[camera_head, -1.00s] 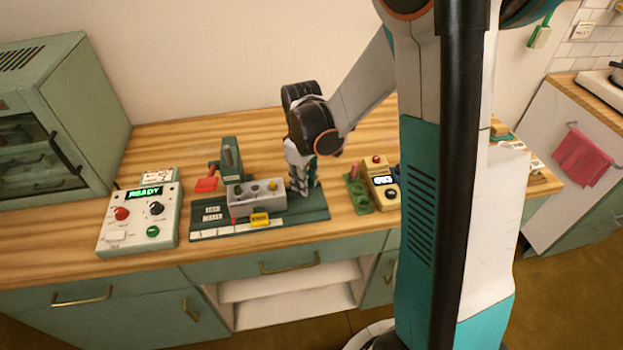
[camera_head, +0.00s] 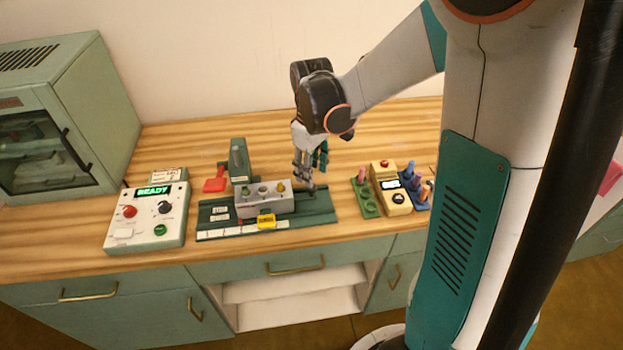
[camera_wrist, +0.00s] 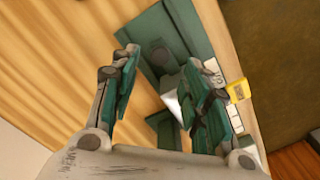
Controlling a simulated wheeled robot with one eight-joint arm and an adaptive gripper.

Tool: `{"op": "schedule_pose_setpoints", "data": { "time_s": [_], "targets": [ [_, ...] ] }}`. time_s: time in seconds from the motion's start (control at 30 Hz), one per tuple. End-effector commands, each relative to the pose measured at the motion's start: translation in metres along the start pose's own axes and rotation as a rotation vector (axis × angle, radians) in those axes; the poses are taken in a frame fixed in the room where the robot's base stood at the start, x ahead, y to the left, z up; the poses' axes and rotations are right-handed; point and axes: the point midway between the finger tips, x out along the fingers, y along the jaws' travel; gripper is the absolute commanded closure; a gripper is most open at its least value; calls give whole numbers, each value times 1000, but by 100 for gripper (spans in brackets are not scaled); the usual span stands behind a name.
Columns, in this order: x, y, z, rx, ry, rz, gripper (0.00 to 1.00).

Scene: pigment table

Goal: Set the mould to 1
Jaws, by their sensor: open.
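The mould is a grey block (camera_head: 265,201) with several round wells on top. It sits on a dark green base (camera_head: 318,207) with a strip of white labels along its front. A yellow marker (camera_head: 266,221) stands at the block's front; it also shows in the wrist view (camera_wrist: 238,90). My gripper (camera_head: 312,172) is open, just behind and above the right end of the base, right of the block. In the wrist view my gripper (camera_wrist: 163,88) has its fingers apart over the green base (camera_wrist: 155,42). The right finger hides most of the grey block. The label digits are too small to read.
A control box (camera_head: 147,217) reading READY stands left of the base. A green post (camera_head: 239,160) and red paddle (camera_head: 214,184) are behind it. A green holder (camera_head: 367,202), a yellow device (camera_head: 386,187) and a blue holder (camera_head: 413,195) stand right. Clear wood separates them from the base.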

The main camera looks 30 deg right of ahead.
Motion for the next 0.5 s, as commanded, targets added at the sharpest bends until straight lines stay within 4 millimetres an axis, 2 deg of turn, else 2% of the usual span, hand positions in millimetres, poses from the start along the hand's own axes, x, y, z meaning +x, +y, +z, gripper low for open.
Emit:
{"op": "schedule_pose_setpoints", "data": {
  "time_s": [0.03, 0.2, 0.33, 0.5],
  "targets": [
    [-11, 0, 1, 0, 0, 0, 57],
    [-41, 0, 0, 0, 0, 0, 57],
    [-56, 0, 0, 0, 0, 0, 57],
    [-64, 0, 0, 0, 0, 0, 57]
  ]
}}
